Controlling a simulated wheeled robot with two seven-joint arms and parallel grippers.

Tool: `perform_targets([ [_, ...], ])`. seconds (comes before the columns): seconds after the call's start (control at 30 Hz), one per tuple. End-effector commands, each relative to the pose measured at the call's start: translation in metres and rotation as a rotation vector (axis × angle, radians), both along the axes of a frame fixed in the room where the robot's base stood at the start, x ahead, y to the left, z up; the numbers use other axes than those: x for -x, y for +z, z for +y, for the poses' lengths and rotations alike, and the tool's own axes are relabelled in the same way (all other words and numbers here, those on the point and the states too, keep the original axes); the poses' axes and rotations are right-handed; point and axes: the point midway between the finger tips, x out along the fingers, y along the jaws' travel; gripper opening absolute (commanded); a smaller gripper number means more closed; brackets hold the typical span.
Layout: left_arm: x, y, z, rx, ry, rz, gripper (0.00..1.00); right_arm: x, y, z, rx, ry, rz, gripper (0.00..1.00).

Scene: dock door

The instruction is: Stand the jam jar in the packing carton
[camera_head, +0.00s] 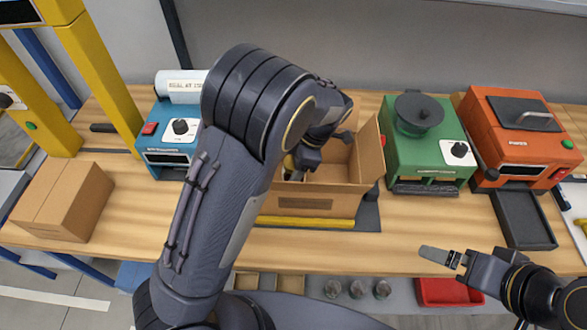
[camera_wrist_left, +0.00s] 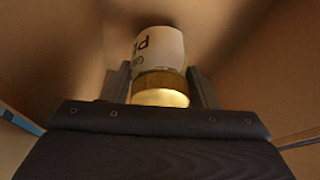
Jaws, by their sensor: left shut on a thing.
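The packing carton (camera_head: 310,200) stands open on the workbench, its flaps up. My left arm reaches over it, and my left gripper (camera_head: 297,168) is down inside the carton. In the left wrist view, the jam jar (camera_wrist_left: 160,48), with a white label and a gold lid, sits between the fingers of the left gripper (camera_wrist_left: 160,85), which is shut on it. Brown cardboard walls surround the jar there. Whether its base touches the carton floor is hidden. My right gripper (camera_head: 440,257) is over the bench's front edge at the right, apart from everything; its finger gap cannot be made out.
A closed brown box (camera_head: 62,200) lies at the left of the bench (camera_head: 420,220). A blue machine (camera_head: 170,135) stands left of the carton, a green one (camera_head: 425,150) and an orange one (camera_head: 520,135) right of it. Several jars (camera_head: 357,289) and a red bin (camera_head: 445,292) sit below.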

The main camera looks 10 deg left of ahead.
Motion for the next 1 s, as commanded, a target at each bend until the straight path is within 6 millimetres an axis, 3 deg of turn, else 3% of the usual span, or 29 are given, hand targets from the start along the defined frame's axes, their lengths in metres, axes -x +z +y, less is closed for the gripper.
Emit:
perform_targets([
  [0.13,0.0,-0.014,0.0,-0.001,0.0,0.0,0.22,0.0,0.003,0.0,0.0,0.0,0.0,0.98],
  [0.33,0.0,-0.015,0.0,0.001,0.0,-0.001,0.22,0.0,0.002,0.0,0.0,0.0,0.0,0.98],
  [0.37,0.0,-0.015,0.0,0.0,0.0,0.0,0.57,0.0,0.002,0.0,0.0,0.0,0.0,0.98],
  [0.5,0.0,-0.015,0.0,0.0,0.0,0.0,0.75,0.0,0.002,0.0,0.0,0.0,0.0,0.98],
  [0.83,-0.001,-0.012,-0.001,0.001,0.0,-0.001,0.75,0.0,0.002,0.0,0.0,0.0,0.0,0.98],
  [1.0,-0.005,0.008,-0.009,0.001,-0.002,-0.005,0.75,0.0,-0.001,0.0,0.0,0.0,0.0,0.98],
])
